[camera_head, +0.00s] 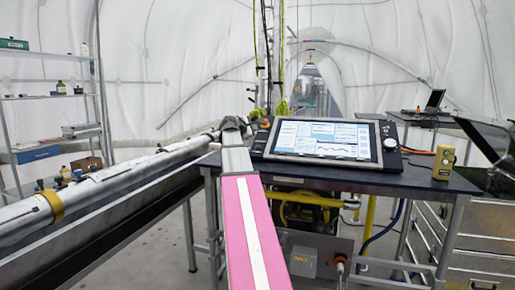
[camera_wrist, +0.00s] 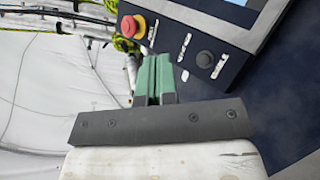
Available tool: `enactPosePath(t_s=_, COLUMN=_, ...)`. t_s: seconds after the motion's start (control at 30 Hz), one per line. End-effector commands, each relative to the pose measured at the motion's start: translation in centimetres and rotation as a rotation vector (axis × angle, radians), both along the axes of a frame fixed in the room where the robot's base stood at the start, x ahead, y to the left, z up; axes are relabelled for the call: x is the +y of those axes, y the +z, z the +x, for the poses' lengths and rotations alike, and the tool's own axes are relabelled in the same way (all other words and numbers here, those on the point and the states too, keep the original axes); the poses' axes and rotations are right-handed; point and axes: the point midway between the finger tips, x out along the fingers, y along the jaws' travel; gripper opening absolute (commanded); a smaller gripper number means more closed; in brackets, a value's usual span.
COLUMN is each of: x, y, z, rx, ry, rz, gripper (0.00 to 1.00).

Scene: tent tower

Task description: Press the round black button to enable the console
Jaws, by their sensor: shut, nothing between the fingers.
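The console (camera_head: 325,138) stands on a dark table and has a lit, tilted screen. Its left side panel carries a red emergency button (camera_wrist: 130,26) with a yellow base at one end. The round black button (camera_wrist: 205,59) sits on the same dark panel, to the right of my fingertips in the wrist view. My gripper (camera_wrist: 156,76) has green finger pads pressed together, with nothing between them. In the wrist view its tips lie between the red and black buttons. Contact with the panel cannot be told. In the head view my gripper (camera_head: 233,124) is at the console's left side.
A round knob (camera_head: 390,144) is on the console's right side. A yellow device (camera_head: 444,163) stands on the table (camera_head: 350,181) at right. A long pipe (camera_head: 110,182) runs along the left. Shelves (camera_head: 50,97) stand at far left. A laptop (camera_head: 434,101) is at back right.

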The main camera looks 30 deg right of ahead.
Motion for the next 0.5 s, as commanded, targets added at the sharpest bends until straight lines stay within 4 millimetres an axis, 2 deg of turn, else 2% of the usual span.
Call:
enactPosePath(t_s=0.17, x=-0.6, y=-1.1, z=0.5, rx=0.001, ry=0.000, rz=0.000, gripper=0.00)
enactPosePath(t_s=0.5, x=-2.5, y=-4.5, z=2.1, rx=0.001, ry=0.000, rz=0.000, gripper=0.00)
